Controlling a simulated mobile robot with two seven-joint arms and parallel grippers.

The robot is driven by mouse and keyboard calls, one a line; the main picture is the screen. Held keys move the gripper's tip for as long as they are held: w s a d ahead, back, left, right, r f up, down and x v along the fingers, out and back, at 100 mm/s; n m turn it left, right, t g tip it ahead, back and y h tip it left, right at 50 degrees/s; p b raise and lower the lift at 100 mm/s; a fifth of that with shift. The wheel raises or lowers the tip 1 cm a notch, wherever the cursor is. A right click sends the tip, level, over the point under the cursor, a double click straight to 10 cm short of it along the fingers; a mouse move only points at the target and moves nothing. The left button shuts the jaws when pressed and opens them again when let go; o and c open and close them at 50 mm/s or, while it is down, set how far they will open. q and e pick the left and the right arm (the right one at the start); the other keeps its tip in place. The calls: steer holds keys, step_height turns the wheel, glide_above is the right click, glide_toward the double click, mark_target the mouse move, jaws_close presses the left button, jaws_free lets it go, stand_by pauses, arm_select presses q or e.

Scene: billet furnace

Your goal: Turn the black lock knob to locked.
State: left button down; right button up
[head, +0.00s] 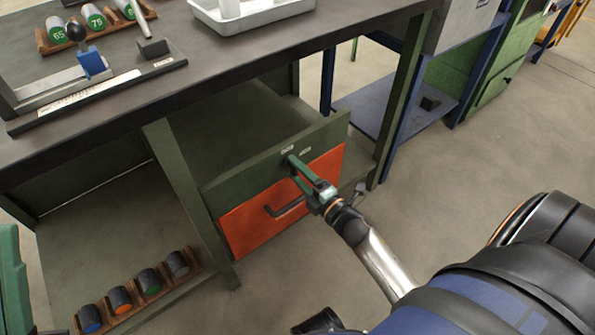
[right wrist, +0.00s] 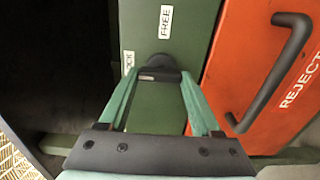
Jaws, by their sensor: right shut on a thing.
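The black lock knob (right wrist: 160,69) sits on the green panel beside the orange-red drawer front. A LOCK label (right wrist: 128,62) is to its left and a FREE label (right wrist: 165,22) above it in the right wrist view. My right gripper (head: 292,160) reaches the panel, with its green fingers on both sides of the knob; it is shut on the knob (right wrist: 160,78). The fingers partly cover the knob, and I cannot tell which label it points to. A teal part at the left edge of the head view (head: 12,280) seems to be my left gripper; its jaw state is unclear.
The orange-red drawer (head: 255,232) has a black handle (head: 284,206) close to my right gripper. The workbench top (head: 225,70) overhangs above. A rack of several dark cylinders (head: 135,298) lies at lower left. Open floor (head: 450,170) is at the right.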

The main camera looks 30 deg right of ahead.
steer(key=o, duration=1.4)
steer(key=s, duration=0.4)
steer(key=s+p, duration=0.1)
steer(key=s, duration=0.3)
steer(key=s+d+p, duration=0.1)
steer(key=s, duration=0.3)
steer(key=shift+s, duration=0.25)
